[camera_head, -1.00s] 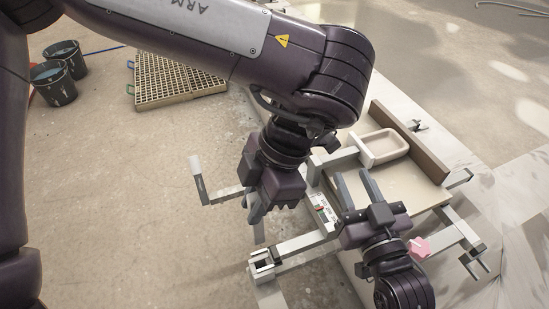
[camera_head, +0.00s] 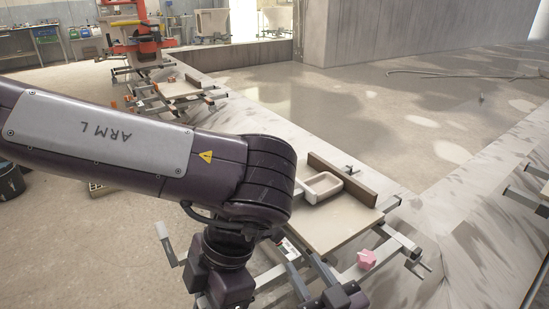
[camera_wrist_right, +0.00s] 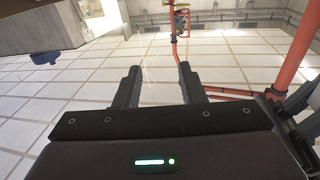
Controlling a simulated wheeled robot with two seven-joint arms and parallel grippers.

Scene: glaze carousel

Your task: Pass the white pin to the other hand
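I cannot make out the white pin in either view now.
A pale board (camera_head: 338,222) carries a beige tray (camera_head: 319,190) against a brown rail (camera_head: 343,181). A white-handled crank (camera_head: 163,232) sticks out at left. A red machine (camera_head: 146,45) stands farther back.

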